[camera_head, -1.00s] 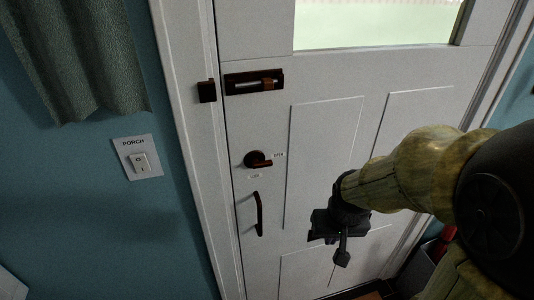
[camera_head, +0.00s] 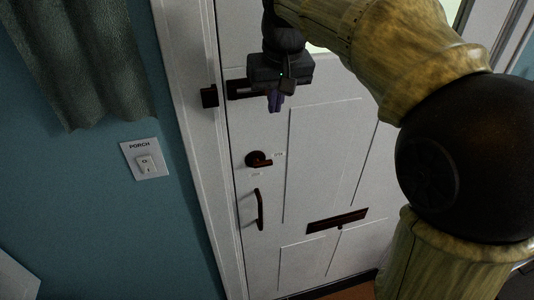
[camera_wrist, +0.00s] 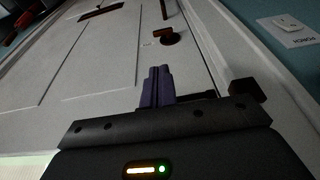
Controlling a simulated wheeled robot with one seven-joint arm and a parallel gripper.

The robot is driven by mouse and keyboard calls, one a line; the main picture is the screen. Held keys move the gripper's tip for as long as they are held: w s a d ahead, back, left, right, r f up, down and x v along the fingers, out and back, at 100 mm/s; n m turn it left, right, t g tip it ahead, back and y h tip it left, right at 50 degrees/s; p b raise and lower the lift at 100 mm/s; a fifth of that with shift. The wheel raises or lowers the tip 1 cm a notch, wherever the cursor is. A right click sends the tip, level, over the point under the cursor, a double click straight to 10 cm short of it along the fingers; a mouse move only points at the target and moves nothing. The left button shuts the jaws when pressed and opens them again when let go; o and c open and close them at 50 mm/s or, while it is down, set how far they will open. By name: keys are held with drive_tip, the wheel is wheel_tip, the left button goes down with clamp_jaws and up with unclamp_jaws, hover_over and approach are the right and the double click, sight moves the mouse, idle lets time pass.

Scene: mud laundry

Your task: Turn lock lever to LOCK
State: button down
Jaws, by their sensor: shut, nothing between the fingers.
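The lock lever (camera_head: 258,160) is a dark brown round rose with a short lever pointing right, on the white door (camera_head: 330,150). Small labels sit to its right and below it, too small to read. In the wrist view the lock lever (camera_wrist: 168,36) shows beyond the fingertips. My gripper (camera_head: 275,104) is shut and empty, above the lever in the head view and apart from it. Its purple fingers (camera_wrist: 157,72) are together in the wrist view. My gripper hides part of the slide bolt (camera_head: 240,88) behind it.
A dark pull handle (camera_head: 259,210) is below the lever, and a mail slot (camera_head: 338,220) lies lower right. The bolt's keeper (camera_head: 209,96) is on the frame. A PORCH switch (camera_head: 146,160) and a curtain (camera_head: 85,60) are on the left. The door face around the lever is clear.

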sight(266, 163)
drive_tip(key=p+x, duration=0.2)
drive_tip(key=x, duration=1.8)
drive_tip(key=shift+w, duration=0.15)
